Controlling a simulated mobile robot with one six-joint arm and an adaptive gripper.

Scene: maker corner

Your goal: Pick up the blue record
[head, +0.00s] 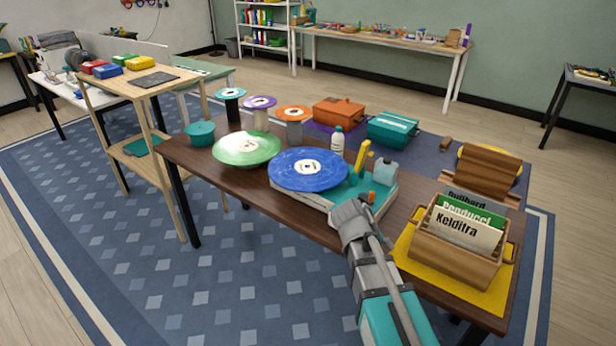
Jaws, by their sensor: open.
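The blue record (308,169) with a white label lies flat on the turntable (318,201), on a dark wooden table. The turntable has a yellow tonearm (361,158) at its right side. My gripper (349,213) is over the turntable's front right corner, to the right of and nearer than the record. It is open and apart from the record. Its fingers are small and partly hidden in this view.
A green record (246,149) lies left of the turntable. Spools, a white bottle (338,140), an orange box (339,112) and a teal box (391,131) stand behind. A wooden crate (458,256) with record sleeves sits right, on a yellow mat (483,297).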

